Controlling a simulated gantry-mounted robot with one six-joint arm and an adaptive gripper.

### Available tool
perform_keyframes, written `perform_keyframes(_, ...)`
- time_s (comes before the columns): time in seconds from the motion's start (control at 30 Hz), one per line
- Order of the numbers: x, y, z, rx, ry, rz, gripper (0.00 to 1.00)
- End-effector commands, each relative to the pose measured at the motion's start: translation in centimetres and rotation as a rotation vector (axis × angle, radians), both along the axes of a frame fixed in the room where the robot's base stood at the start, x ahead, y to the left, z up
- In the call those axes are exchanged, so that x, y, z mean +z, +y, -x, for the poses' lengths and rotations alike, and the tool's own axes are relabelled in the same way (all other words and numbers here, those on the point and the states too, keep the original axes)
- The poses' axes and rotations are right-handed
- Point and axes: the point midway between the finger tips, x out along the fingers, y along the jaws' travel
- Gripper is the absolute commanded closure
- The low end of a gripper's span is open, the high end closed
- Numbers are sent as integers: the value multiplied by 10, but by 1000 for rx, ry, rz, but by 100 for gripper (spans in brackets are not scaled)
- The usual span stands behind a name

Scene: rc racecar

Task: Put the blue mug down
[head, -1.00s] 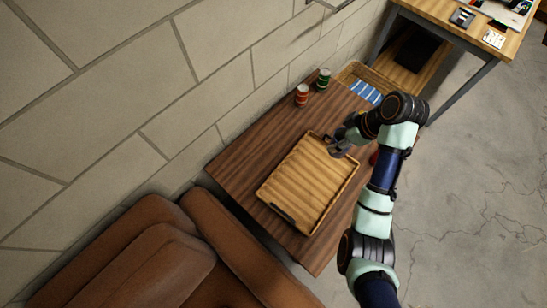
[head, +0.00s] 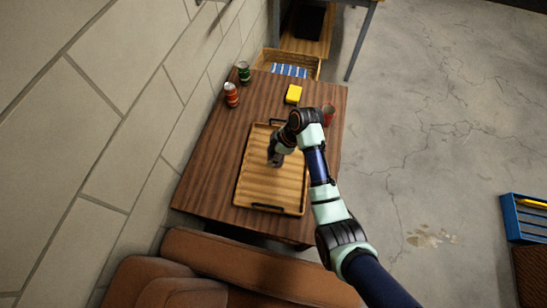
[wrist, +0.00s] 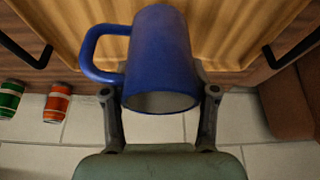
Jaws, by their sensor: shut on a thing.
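The blue mug (wrist: 162,55) fills the middle of the wrist view, with its handle on the left and its open rim toward my gripper. My gripper (wrist: 162,105) is shut on the mug, one finger on each side of it near the rim. In the head view my gripper (head: 273,160) is over the wooden tray (head: 268,190) on the brown table. The mug is mostly hidden there by the arm. I cannot tell whether the mug touches the tray.
A red-orange can (head: 231,95) and a green can (head: 243,72) stand at the table's back left. A yellow block (head: 293,94) and a red cup (head: 328,115) are behind the tray. A basket (head: 264,60) with striped cloth lies beyond. A brown sofa (head: 220,265) is in front.

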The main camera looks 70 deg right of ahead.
Motion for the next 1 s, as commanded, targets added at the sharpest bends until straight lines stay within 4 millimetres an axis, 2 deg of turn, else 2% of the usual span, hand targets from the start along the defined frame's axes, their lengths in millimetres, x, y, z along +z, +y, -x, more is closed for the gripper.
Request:
perform_keyframes(0.17, -5, 0, 0, 1, 0, 0, 87)
perform_keyframes(0.4, -44, 0, 0, 0, 0, 0, 87)
perform_keyframes(0.77, -48, 0, 0, 0, 0, 1, 87)
perform_keyframes(0.8, -48, 0, 0, 0, 0, 1, 35)
perform_keyframes(0.9, -47, 0, 0, 0, 0, 0, 18)
perform_keyframes(1.0, -47, 0, 0, 0, 0, 0, 17)
